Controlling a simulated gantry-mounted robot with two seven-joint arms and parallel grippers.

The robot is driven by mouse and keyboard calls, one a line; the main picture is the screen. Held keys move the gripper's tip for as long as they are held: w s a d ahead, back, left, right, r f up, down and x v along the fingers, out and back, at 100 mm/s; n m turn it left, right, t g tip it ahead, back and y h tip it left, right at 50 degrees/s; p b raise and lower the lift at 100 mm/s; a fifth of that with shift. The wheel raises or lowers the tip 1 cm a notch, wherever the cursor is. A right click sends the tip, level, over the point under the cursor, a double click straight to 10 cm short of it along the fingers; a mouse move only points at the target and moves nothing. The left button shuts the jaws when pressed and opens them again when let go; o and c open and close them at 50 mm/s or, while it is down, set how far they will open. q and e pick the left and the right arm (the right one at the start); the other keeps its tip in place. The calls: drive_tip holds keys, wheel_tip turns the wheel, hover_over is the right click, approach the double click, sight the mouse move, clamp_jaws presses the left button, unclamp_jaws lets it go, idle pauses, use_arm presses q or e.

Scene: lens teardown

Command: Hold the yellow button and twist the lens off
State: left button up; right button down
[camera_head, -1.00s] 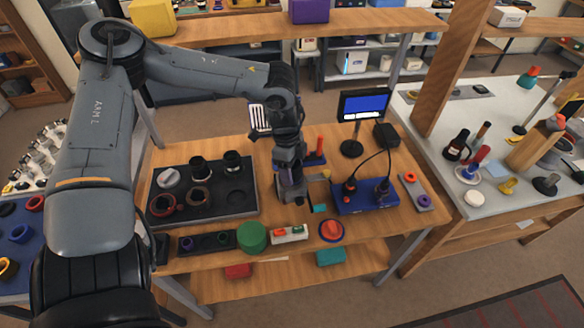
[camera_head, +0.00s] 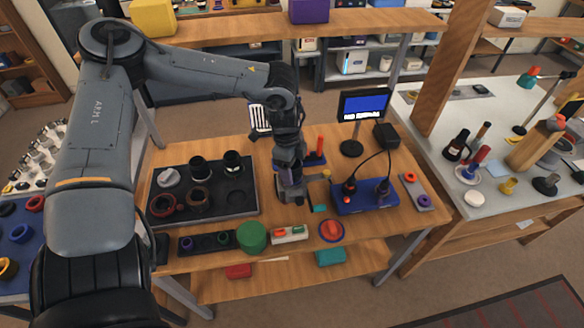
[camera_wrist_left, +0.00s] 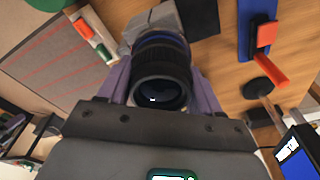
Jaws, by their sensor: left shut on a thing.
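My left gripper (camera_head: 290,187) points down at the middle of the wooden table. In the left wrist view its purple fingers (camera_wrist_left: 158,88) are shut on a black lens (camera_wrist_left: 160,80) with a blue ring behind its front barrel. A grey body (camera_wrist_left: 150,18) shows behind the lens; I cannot tell whether the lens is still joined to it. The gripper hides most of this in the head view. A small yellow piece (camera_head: 326,174) shows just right of the gripper; I cannot tell whether it is the yellow button. My right gripper is not in view.
A dark tray (camera_head: 240,209) with lens parts lies left of the gripper. A blue box (camera_head: 366,203) with a cable stands to the right, and a monitor (camera_head: 363,105) behind it.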

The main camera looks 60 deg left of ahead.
use_arm(q)
drive_tip(key=o, duration=1.3)
drive_tip(key=shift+r, duration=0.15)
drive_tip(key=r, duration=0.3)
drive_tip(key=r+p, duration=0.1)
drive_tip(key=r, duration=0.2)
drive_tip(key=a+r, duration=0.1)
drive_tip(key=r, duration=0.2)
drive_tip(key=shift+s+r+p, duration=0.1)
drive_tip(key=shift+s+p, duration=0.2)
drive_tip(key=shift+p, duration=0.1)
drive_tip(key=shift+s+r, duration=0.1)
drive_tip(key=shift+r, duration=0.55)
